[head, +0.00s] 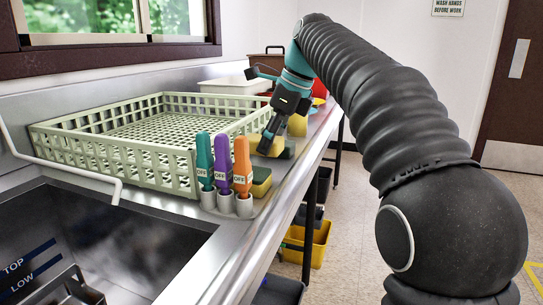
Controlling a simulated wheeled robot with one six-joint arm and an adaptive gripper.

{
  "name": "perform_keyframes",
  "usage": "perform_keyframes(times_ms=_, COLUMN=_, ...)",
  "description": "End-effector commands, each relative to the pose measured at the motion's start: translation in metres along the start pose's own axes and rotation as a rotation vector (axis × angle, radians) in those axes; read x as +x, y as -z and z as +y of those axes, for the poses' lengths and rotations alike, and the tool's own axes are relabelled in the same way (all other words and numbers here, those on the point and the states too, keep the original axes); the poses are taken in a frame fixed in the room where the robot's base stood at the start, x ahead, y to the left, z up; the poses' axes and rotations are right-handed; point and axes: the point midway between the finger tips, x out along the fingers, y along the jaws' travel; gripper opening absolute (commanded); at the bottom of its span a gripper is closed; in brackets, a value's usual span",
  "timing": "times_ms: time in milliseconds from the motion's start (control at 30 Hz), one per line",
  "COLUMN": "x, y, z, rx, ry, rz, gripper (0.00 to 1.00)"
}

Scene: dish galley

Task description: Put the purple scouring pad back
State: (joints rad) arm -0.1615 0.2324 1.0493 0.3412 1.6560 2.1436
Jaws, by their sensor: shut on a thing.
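My gripper (266,148) is low over the counter, just right of the pale green dish rack, with its fingers pointing down. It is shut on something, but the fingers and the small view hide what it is. A yellow block (277,149) shows at the fingertips; I cannot tell whether it is held or stands behind them. I cannot make out a purple scouring pad. The only clear purple thing is an upright handle (222,160) marked OFF, in a grey holder between a teal and an orange handle.
The dish rack (172,170) fills the counter left of my gripper. A yellow and dark green sponge (261,182) lies behind the orange handle (242,166). A yellow container (297,125) stands beyond my gripper. The sink (110,235) is in front; the counter edge drops off right.

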Motion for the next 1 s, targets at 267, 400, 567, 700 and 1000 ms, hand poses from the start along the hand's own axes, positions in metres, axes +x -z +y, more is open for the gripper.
perform_keyframes(times_ms=267, x=0.031, y=0.014, z=0.000, rx=0.002, ry=-0.002, rz=0.001, gripper=0.29)
perform_keyframes(times_ms=400, x=0.036, y=0.016, z=0.000, rx=0.002, ry=0.000, rz=0.001, gripper=0.29)
perform_keyframes(times_ms=567, x=0.035, y=0.016, z=0.000, rx=0.001, ry=0.000, rz=0.001, gripper=0.29)
perform_keyframes(times_ms=700, x=0.036, y=0.016, z=0.000, rx=0.001, ry=0.000, rz=0.001, gripper=0.62)
perform_keyframes(times_ms=1000, x=0.036, y=0.016, z=0.000, rx=0.001, ry=0.000, rz=0.001, gripper=0.82)
